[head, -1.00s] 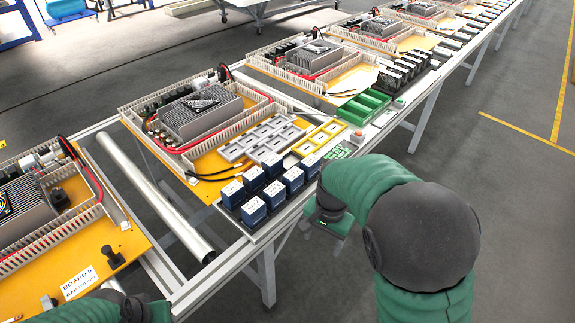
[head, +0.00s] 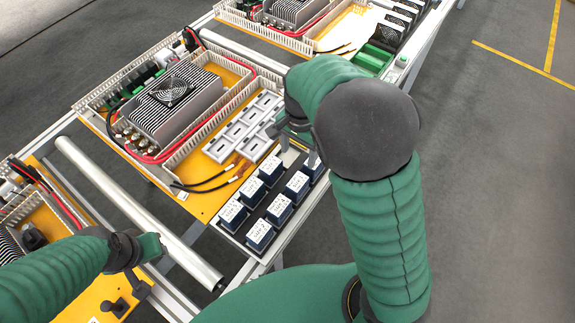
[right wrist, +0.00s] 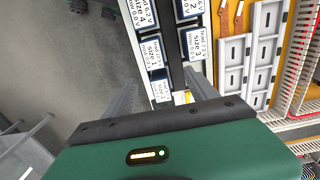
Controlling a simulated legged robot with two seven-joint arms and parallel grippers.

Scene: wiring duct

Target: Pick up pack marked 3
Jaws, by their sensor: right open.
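Blue packs with white printed tops stand in two rows in a dark tray (head: 243,243). The pack marked 3 (right wrist: 194,43) reads "size 3" in the right wrist view, in the right column below the pack marked 2 (right wrist: 188,10). It seems to be the far pack of the board-side row in the head view (head: 270,167). My right gripper (right wrist: 160,84) is open above the tray's far end. A pack (right wrist: 161,88) of the left column shows between its fingers; pack 3 lies just beyond the right finger. My left gripper (head: 150,248) is over the near board's edge, its jaws unclear.
A yellow board (head: 205,205) with a finned power unit (head: 172,100), cable ducts and grey holders (head: 245,128) lies beside the tray. A metal roller (head: 140,212) crosses the line nearby. Green trays (head: 372,60) stand farther along. Open floor lies to the right.

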